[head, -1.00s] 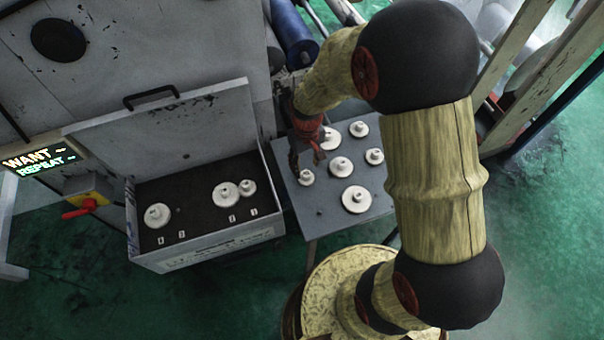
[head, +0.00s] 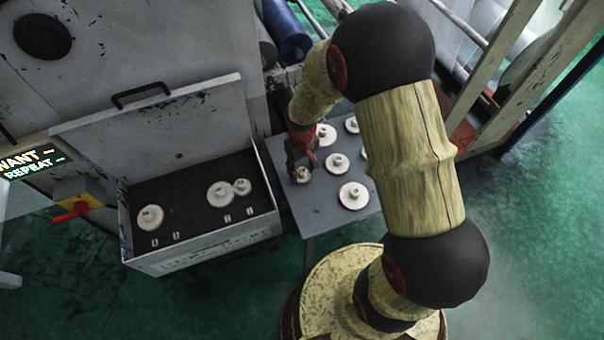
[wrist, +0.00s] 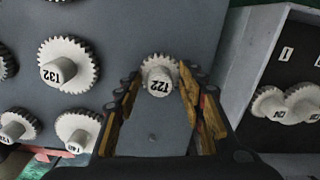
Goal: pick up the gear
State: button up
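A small white gear (wrist: 158,76) with a raised hub marked "22" lies on the grey table, between the fingertips of my gripper (wrist: 161,82) in the wrist view. The fingers stand on either side of it with narrow gaps, so my gripper looks open. In the head view, my gripper (head: 301,162) points down over the same small gear (head: 301,176) near the table's left edge. Other white gears lie apart on the table, including a larger one marked "132" (wrist: 68,66) and one marked "140" (wrist: 78,130).
An open grey box (head: 205,250) stands left of the table (head: 325,212), its lid raised. Several white gears and small number tags are on its dark floor. A red-handled switch (head: 78,208) and a lit sign (head: 35,162) are at the far left.

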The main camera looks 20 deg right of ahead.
aim_at(302, 171)
grip_shut()
dwell(0.4)
jog(key=shift+r+p, duration=0.3)
jog(key=shift+r, duration=0.35)
notch_tip(302, 171, up, 2)
jog(key=shift+s+r+p, duration=0.15)
jog(key=shift+r+p, duration=0.1)
jog(key=shift+p, duration=0.15)
jog(key=s+r+p, duration=0.1)
jog(key=s+r, duration=0.3)
jog(key=s, duration=0.2)
jog(key=s+a+r+p, duration=0.1)
jog(key=s+r+p, duration=0.1)
jog(key=s+r, duration=0.3)
jog(key=s, duration=0.2)
jog(key=shift+s, duration=0.3)
